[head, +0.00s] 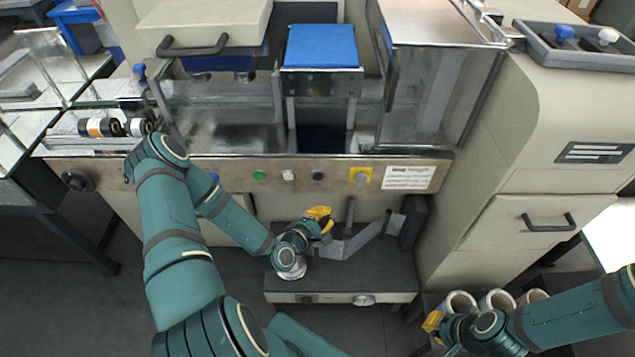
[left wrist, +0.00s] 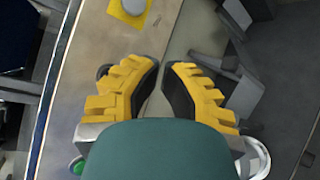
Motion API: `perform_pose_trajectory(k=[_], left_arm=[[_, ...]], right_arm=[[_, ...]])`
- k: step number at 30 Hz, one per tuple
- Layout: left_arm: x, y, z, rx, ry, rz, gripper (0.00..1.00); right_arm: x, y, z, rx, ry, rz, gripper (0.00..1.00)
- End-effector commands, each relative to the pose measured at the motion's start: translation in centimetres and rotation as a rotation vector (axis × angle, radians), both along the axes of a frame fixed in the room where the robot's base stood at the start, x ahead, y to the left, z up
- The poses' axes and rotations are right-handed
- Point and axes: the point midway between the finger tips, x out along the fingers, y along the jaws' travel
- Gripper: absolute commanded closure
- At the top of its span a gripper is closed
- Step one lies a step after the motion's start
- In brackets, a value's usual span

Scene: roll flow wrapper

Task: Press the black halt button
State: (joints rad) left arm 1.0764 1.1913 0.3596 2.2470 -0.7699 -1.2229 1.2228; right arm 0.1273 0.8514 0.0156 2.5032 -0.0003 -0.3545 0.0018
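The black halt button (head: 318,176) sits on the metal front panel (head: 225,165) of the wrapper, between a white button (head: 289,175) and a yellow plate with a grey button (head: 360,176). My left gripper (head: 320,218) is below and in front of the panel, just under the black button and apart from it in the head view. In the left wrist view, its yellow fingers (left wrist: 164,66) are parted with nothing between them. The dark edge of the black button (left wrist: 103,71) shows beside the left finger, which partly hides it. My right gripper (head: 432,322) is low at the right, its fingers unclear.
A green button (head: 259,175) and a blue one (head: 213,177) are further left on the panel. A dark knob (head: 77,181) is at the far left. A grey bracket (head: 365,240) stands right of my left gripper, above a low base unit (head: 340,284). White rolls (head: 497,300) lie near my right gripper.

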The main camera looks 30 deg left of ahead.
Motion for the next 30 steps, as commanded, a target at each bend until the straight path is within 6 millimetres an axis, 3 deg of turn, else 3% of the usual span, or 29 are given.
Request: perform_pose_trajectory(k=[4, 17, 30], left_arm=[[-0.1, 1.2, 0.1, -0.052, -0.039, 0.051, 1.00], [0.3, 1.4, 0.1, -0.052, -0.040, 0.050, 1.00], [4.7, 4.1, 0.1, -0.049, -0.041, 0.050, 1.00]], right_arm=[[0.0, 0.0, -0.3, 0.000, 0.001, 0.001, 1.00], [0.0, 0.0, -0.3, 0.000, 0.001, 0.000, 1.00], [0.0, 0.0, -0.6, 0.000, -0.001, 0.001, 1.00]])
